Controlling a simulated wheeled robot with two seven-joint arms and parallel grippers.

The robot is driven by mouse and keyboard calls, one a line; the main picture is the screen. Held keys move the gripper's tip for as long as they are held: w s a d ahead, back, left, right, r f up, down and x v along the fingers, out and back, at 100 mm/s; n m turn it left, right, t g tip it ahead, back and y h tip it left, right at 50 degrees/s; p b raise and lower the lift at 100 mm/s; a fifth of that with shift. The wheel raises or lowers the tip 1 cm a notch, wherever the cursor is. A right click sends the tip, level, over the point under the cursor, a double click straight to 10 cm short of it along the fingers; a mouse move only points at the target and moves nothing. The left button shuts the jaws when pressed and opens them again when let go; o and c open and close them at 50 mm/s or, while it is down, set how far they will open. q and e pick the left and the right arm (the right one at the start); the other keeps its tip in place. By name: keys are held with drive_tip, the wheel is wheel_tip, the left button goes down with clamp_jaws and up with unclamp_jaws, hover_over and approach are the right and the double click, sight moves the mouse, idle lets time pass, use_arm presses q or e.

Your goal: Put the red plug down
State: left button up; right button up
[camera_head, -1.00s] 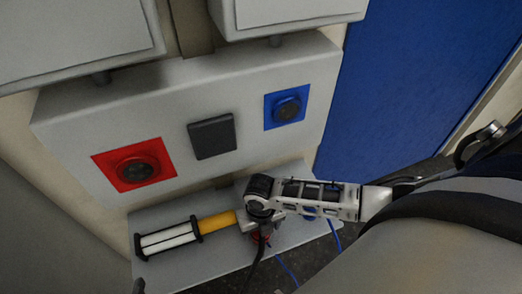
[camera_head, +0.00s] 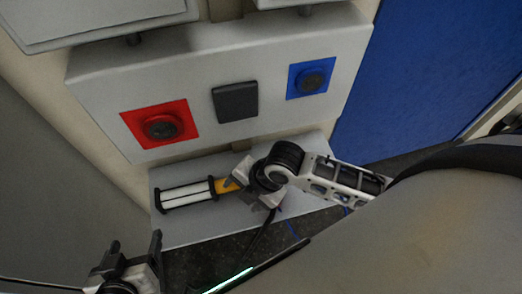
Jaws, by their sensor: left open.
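My left gripper (camera_head: 134,254) is at the bottom left, open and empty, in front of and below the shelf. My right arm comes in from the right over the grey shelf (camera_head: 190,232). A black cable hangs down from there. The red socket (camera_head: 160,128) on the grey panel has nothing in it.
A work lamp (camera_head: 188,195) with a white tube and yellow handle lies on the shelf beside my right wrist. The panel also has a black square cover (camera_head: 236,102) and a blue socket (camera_head: 311,77). Blue wires hang below the shelf. A blue door (camera_head: 430,75) stands at right.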

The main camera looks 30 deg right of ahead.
drive_tip(key=d+r+m+t, duration=0.1)
drive_tip(key=m+t, duration=0.1)
drive_tip(key=m, duration=0.5)
drive_tip(key=s+d+r+m+t, duration=0.1)
drive_tip(key=r+m+t, duration=0.1)
drive_tip(key=m, duration=0.5)
drive_tip(key=d+r+m+t, duration=0.1)
drive_tip(key=r+m+t, duration=0.1)
drive_tip(key=m, duration=0.5)
drive_tip(key=shift+s+t+h, duration=0.3)
drive_tip(key=shift+s+t, duration=0.1)
drive_tip(key=shift+t, duration=0.4)
drive_tip(key=shift+a+f, duration=0.1)
